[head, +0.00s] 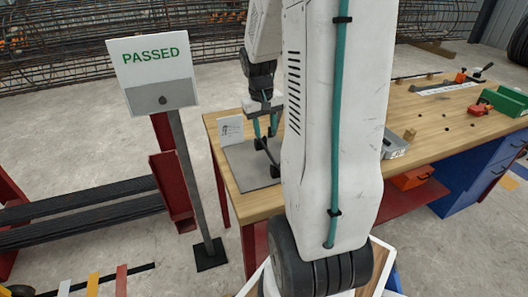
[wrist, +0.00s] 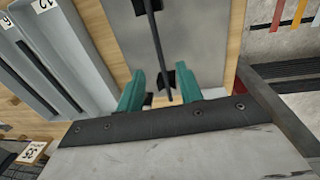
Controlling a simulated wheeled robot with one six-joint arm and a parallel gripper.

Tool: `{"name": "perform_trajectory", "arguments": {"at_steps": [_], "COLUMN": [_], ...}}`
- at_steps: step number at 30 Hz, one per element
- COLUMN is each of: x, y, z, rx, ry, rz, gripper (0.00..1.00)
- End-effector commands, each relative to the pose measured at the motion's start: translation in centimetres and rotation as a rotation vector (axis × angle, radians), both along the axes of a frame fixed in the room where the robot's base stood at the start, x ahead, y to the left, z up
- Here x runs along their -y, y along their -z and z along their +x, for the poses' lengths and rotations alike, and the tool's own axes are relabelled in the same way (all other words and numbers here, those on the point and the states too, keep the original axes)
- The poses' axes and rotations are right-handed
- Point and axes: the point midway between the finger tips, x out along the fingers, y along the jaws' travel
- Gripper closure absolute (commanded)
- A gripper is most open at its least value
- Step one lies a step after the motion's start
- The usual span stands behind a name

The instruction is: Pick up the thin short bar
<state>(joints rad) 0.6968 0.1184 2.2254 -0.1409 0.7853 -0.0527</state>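A thin dark bar (wrist: 160,45) lies across two black rests (wrist: 168,78) above a grey plate (wrist: 200,45) in the wrist view. My gripper (wrist: 158,92) has two teal fingers, spread apart, one on each side of the bar's near end. I see gaps between the fingers and the bar, and the bar is nearer the right finger. In the head view my gripper (head: 265,126) is over the grey plate (head: 241,163) at the table's left end. My arm hides part of the plate there. I cannot judge the bar's length against others.
Grey trays (wrist: 62,50) with number labels stand left in the wrist view; one holds a dark bar. A small white card (head: 230,130) stands by the plate. A "PASSED" sign (head: 153,80) on a post stands left of the wooden table (head: 425,112).

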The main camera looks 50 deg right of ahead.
Motion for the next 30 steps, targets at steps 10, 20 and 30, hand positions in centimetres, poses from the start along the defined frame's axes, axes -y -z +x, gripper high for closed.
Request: {"name": "perform_trajectory", "arguments": {"at_steps": [10,20,30], "x": [0.6,0.8,0.8], "y": [3.8,8.0,8.1], "z": [-0.3,-0.6,-0.6], "rx": [-0.006,-0.003,-0.003], "ry": [0.005,0.005,0.005], "rz": [0.003,0.001,0.0], "gripper": [0.64,0.64,0.89]}}
